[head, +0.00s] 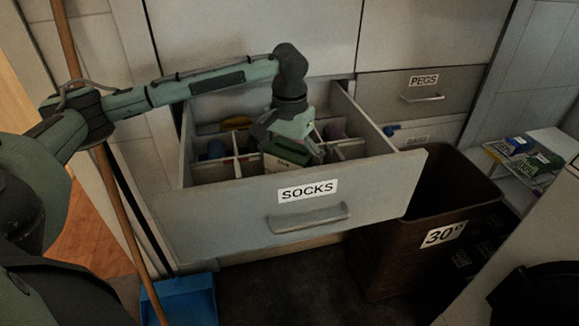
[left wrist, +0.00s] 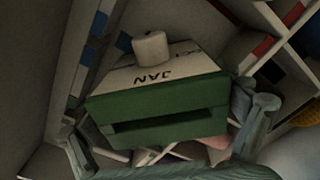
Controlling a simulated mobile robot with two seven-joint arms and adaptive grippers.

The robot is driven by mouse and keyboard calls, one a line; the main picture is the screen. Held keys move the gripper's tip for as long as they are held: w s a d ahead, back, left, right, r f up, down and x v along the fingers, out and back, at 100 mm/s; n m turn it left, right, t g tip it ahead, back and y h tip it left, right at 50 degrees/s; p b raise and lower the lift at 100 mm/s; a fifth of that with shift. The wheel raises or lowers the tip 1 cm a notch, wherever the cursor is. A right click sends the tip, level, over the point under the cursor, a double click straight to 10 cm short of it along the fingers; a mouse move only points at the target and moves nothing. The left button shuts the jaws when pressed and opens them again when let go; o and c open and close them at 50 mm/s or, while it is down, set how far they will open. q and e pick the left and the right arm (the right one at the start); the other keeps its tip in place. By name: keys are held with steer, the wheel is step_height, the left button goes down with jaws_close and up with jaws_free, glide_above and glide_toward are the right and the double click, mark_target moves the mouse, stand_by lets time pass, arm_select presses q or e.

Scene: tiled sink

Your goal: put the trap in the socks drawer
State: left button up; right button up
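The trap is a green box with a pale top marked "JAN" and a short white cylinder on it (left wrist: 160,110). In the head view its pale and green side (head: 287,152) shows under my left gripper, inside the open drawer labelled SOCKS (head: 240,205). My left gripper (head: 290,132) reaches down into this drawer from above. In the left wrist view its fingers (left wrist: 168,135) stand spread on either side of the trap, with a gap visible at the right finger. The trap's underside is hidden. My right gripper is not in view.
Thin dividers (head: 237,160) split the drawer into compartments holding small items. A closed PEGS drawer (head: 415,92) is at right, above a brown bin (head: 385,250) marked 30°. A broom handle (head: 125,235) and blue dustpan (head: 185,300) stand left.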

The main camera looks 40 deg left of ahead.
mark_target(290, 151)
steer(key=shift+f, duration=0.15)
arm_select(q)
step_height(290, 151, up, 5)
steer(key=shift+f, duration=0.15)
step_height(290, 151, up, 8)
steer(key=p, duration=0.1)
steer(key=shift+f, duration=0.25)
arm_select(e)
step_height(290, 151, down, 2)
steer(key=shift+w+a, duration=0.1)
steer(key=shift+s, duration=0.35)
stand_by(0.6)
